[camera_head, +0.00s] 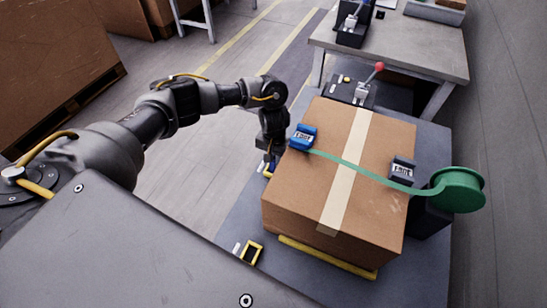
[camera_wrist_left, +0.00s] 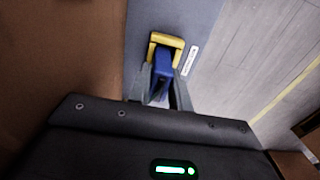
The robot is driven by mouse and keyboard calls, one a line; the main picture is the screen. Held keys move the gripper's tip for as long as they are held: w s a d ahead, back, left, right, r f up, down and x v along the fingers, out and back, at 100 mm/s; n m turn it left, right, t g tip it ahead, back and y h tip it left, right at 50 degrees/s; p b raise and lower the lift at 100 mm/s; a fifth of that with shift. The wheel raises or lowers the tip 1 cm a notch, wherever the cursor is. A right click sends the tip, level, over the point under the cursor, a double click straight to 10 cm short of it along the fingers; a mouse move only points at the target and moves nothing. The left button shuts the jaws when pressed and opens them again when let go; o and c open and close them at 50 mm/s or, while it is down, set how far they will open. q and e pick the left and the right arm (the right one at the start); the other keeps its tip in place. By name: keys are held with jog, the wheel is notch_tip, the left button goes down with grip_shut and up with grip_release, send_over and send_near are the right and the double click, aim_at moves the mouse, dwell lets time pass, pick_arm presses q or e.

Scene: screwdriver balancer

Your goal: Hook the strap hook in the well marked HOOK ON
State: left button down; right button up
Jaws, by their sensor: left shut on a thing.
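The blue strap hook (camera_wrist_left: 161,66) is between the fingers of my left gripper (camera_wrist_left: 163,95) in the left wrist view. The gripper is shut on it. The hook overlaps a yellow-framed well (camera_wrist_left: 166,41) on the grey surface; I cannot tell whether it is inside or just above it. A white label (camera_wrist_left: 189,61) lies beside the well, too small to read. In the head view my left gripper (camera_head: 268,160) points down beside the box's left side, and the hook is hard to make out. The green strap (camera_head: 350,163) crosses the box top. My right gripper is out of view.
The cardboard box (camera_head: 290,200) stands close right of my gripper. A blue block (camera_head: 303,137) and a dark block (camera_head: 402,171) sit on its top edges. The green reel (camera_head: 457,190) is at the right. Another yellow-framed well (camera_head: 252,252) lies nearer, front left.

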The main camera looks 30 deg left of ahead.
pick_arm(q)
jog(key=shift+d+f, duration=0.3)
jog(key=shift+f, duration=0.1)
dwell(0.5)
jog(key=shift+s+a+p, duration=0.1)
jog(key=shift+s+p, duration=0.05)
jog(key=shift+p, duration=0.65)
jog(key=shift+a+p, duration=0.4)
jog(key=shift+p, duration=0.15)
dwell(1.0)
jog(key=shift+w+p, duration=0.2)
jog(key=shift+p, duration=0.85)
dwell(0.5)
jog(key=c, duration=1.6)
grip_release()
jog(key=o, duration=0.4)
jog(key=shift+s, duration=0.15)
